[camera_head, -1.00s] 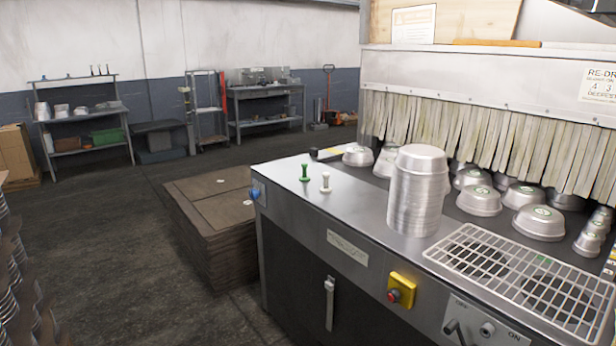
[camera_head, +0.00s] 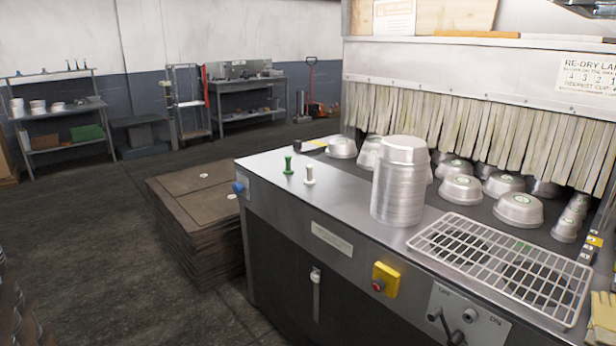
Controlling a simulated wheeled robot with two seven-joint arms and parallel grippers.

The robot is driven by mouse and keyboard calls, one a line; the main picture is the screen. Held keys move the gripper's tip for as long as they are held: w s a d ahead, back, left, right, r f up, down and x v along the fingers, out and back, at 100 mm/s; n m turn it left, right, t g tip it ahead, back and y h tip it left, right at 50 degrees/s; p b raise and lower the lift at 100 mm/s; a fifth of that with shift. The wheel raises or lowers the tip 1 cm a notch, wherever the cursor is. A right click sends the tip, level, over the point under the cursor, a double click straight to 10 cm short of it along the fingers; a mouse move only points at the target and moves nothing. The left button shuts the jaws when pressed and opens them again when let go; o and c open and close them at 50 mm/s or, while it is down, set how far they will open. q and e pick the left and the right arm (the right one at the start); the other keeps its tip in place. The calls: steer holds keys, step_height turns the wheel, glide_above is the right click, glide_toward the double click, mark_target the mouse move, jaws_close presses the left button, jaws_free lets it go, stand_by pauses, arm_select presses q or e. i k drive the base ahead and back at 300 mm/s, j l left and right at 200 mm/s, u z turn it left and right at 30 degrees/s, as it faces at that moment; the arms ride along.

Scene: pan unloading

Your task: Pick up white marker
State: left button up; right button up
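The white marker (camera_head: 309,175) stands upright on the metal top of the machine (camera_head: 262,172), near its front left part. It looks like a small peg with a rounded head. A green marker (camera_head: 288,165) of the same shape stands just to its left and a little behind, apart from it. A tall stack of metal pans (camera_head: 399,182) stands to the right of the white marker, with clear metal between them. Neither of my grippers shows in the head view.
A wire rack (camera_head: 500,262) lies on the machine top at the right. Several upturned pans (camera_head: 461,188) sit before a strip curtain (camera_head: 440,115). A yellow box with a red button (camera_head: 386,280) is on the front panel. Stacked brown sheets (camera_head: 190,205) stand left of the machine.

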mark_target(309, 181)
steer(key=i+j+z, duration=0.2)
steer(key=i, duration=0.35)
steer(key=i+j+z, duration=0.2)
steer(key=i, duration=0.4)
steer(key=i+j+z, duration=0.2)
steer(key=i+j, duration=0.25)
steer(key=i, duration=0.05)
